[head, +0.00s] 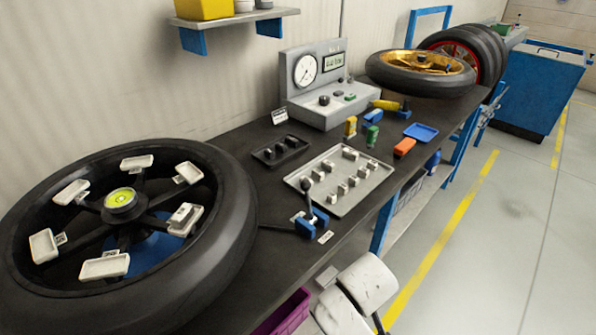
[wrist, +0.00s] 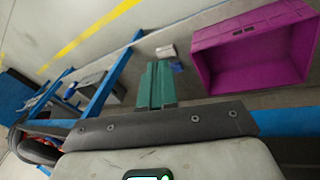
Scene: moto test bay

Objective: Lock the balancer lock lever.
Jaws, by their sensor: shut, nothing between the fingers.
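The balancer lock lever (head: 308,193) is a dark handle with a black knob, standing up from a blue block (head: 312,222) at the front edge of the bench, right of the big wheel (head: 236,215). A dark rod runs from the block toward the wheel. My gripper shows in the wrist view (wrist: 155,68) as two teal fingers pressed together, with nothing between them. It is apart from the lever, which I cannot make out in the wrist view. In the head view my white arm is low, in front of the bench edge, and the fingers are not clearly seen.
A magenta crate (wrist: 250,50) lies below the bench, also partly seen in the head view (head: 283,313). A grey tray of weights (head: 370,192) and a small dark tray (head: 270,158) sit behind the lever. The bench edge (head: 345,240) lies between my arm and the lever. Floor at right is clear.

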